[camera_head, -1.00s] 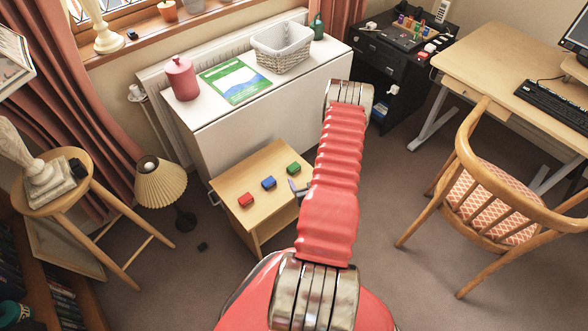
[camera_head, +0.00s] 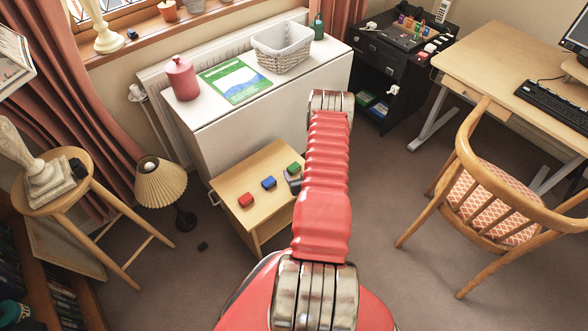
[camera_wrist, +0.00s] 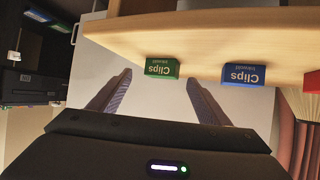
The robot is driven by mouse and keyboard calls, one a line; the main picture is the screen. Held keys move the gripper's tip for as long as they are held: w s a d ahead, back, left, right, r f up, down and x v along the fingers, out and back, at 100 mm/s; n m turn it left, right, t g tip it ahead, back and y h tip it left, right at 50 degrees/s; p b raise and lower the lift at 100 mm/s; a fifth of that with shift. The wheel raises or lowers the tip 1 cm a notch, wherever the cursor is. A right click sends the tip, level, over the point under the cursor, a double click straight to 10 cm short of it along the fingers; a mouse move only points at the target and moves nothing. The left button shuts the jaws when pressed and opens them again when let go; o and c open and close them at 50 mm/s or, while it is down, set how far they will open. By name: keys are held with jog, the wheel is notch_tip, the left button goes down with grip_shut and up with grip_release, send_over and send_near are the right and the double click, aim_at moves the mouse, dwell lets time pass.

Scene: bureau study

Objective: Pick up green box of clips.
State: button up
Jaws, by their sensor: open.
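The green box of clips (camera_head: 294,168) lies on a small wooden table (camera_head: 237,187), at the right end of a row of three boxes. In the wrist view, which looks upside down, the green box (camera_wrist: 162,68) sits near the table's edge, beyond and between my fingertips. My gripper (camera_wrist: 158,82) is open and empty, with its two fingers apart and the box not between them. In the head view my red arm hides most of the gripper beside the green box.
A blue clips box (camera_head: 269,183) lies close beside the green one, and a red box (camera_head: 246,200) farther left. A white cabinet (camera_head: 262,118) stands behind the table. A wooden chair (camera_head: 494,190) stands to the right, with open carpet before it.

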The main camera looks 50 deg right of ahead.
aim_at(294, 167)
jog(key=shift+x, duration=2.55)
jog(key=shift+w+a+r, duration=0.1)
jog(key=shift+w+r, duration=0.05)
jog(key=shift+c, duration=0.7)
jog(key=c, duration=1)
jog(key=shift+o, duration=0.2)
jog(key=shift+r, duration=5)
